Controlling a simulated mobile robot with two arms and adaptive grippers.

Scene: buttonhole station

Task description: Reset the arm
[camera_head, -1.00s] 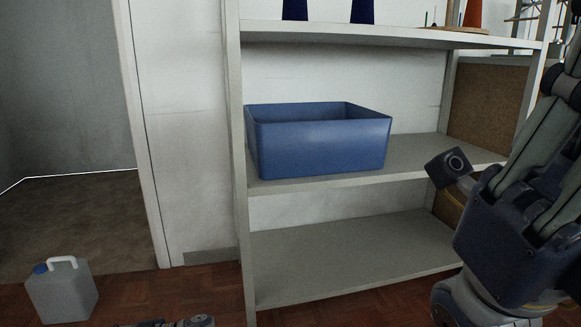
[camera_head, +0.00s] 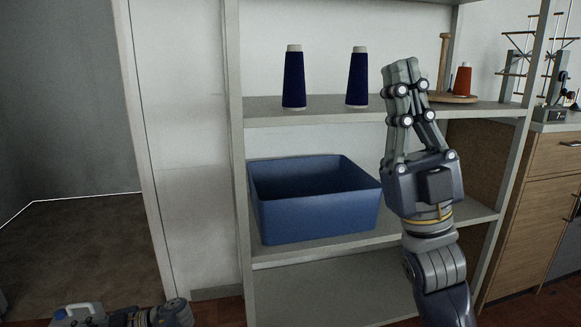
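My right gripper (camera_head: 402,70) is raised in front of the shelf unit, pointing up. Its fingertips are together at the top with nothing seen between them. It overlaps the right part of the upper shelf in the picture, to the right of a dark blue thread cone (camera_head: 357,78). My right forearm runs down from it to the bottom edge. Part of my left arm shows at the bottom left edge; its fingers cannot be made out.
A blue bin (camera_head: 318,217) stands on the middle shelf. Another dark blue cone (camera_head: 293,80) and an orange-red cone on a stand (camera_head: 463,80) are on the upper shelf (camera_head: 265,112). A wooden cabinet (camera_head: 535,190) is at right.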

